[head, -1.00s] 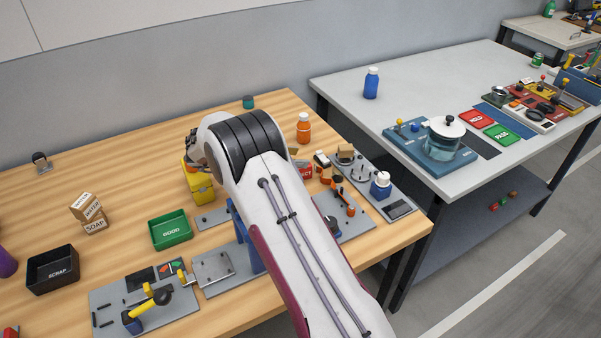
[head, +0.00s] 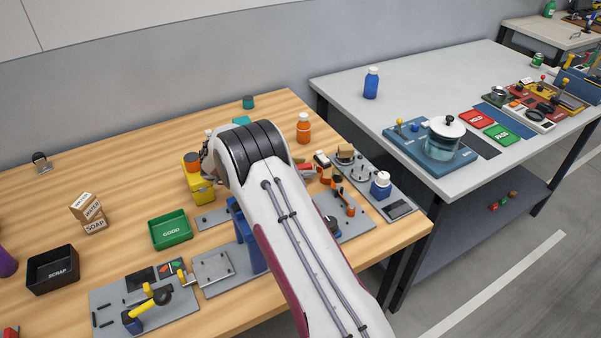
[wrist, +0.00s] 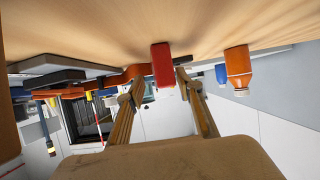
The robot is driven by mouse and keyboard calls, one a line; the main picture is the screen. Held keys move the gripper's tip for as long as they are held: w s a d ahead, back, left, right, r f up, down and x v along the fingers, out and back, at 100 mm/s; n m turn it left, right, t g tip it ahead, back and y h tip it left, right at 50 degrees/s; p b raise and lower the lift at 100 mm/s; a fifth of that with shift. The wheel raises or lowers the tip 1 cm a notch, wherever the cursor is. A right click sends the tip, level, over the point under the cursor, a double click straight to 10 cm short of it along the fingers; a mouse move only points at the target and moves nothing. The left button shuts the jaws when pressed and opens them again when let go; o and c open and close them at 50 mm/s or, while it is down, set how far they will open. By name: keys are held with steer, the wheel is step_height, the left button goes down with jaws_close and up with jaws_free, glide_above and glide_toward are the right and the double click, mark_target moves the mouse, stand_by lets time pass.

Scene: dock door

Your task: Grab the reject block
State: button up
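A red block (wrist: 162,65), which I take to be the reject block, stands on the wooden table in the wrist view, where the table is at the top. No label is readable on it there. My gripper (wrist: 160,82) has its two fingers spread, one on each side of the block's line. The block is around or just beyond the fingertips; contact cannot be told. In the head view my arm hides the gripper and most of the block; only a bit of red shows right of my arm.
An orange bottle (head: 304,128) stands beyond my arm; it is right of the fingers in the wrist view (wrist: 238,68). A grey fixture board (head: 400,208) lies to the right. A green GOOD tray (head: 171,230) and black SCRAP tray (head: 53,270) are at left.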

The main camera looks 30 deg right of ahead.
steer(key=shift+x, duration=2.45)
jaws_close()
